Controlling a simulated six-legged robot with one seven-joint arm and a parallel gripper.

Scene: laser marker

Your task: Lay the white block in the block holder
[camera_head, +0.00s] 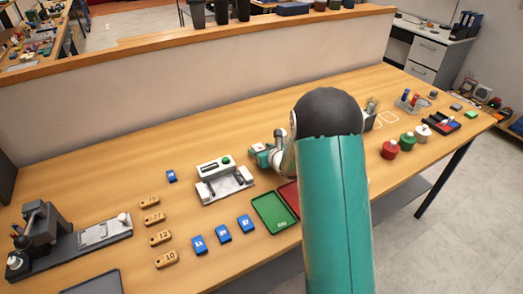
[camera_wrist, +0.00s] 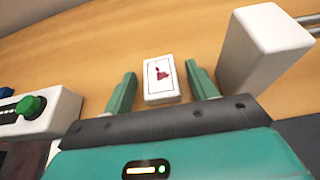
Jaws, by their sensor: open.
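The white block (camera_wrist: 160,84) lies on the wooden table in the wrist view, with a dark red figure printed on its top face. My gripper (camera_wrist: 160,70) is open, with one green finger on each side of the block and gaps between fingers and block. In the head view my gripper (camera_head: 262,153) is low over the table, just right of a white device with a green button (camera_head: 226,160). The block is hidden there. I cannot tell for certain which fixture is the block holder.
The green-button device (camera_wrist: 38,115) stands close at left in the wrist view, and a tall white box (camera_wrist: 262,55) at right. A green tray (camera_head: 273,212), blue pieces (camera_head: 223,234) and numbered wooden tags (camera_head: 160,238) lie in front. A dark lever press (camera_head: 45,236) stands far left.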

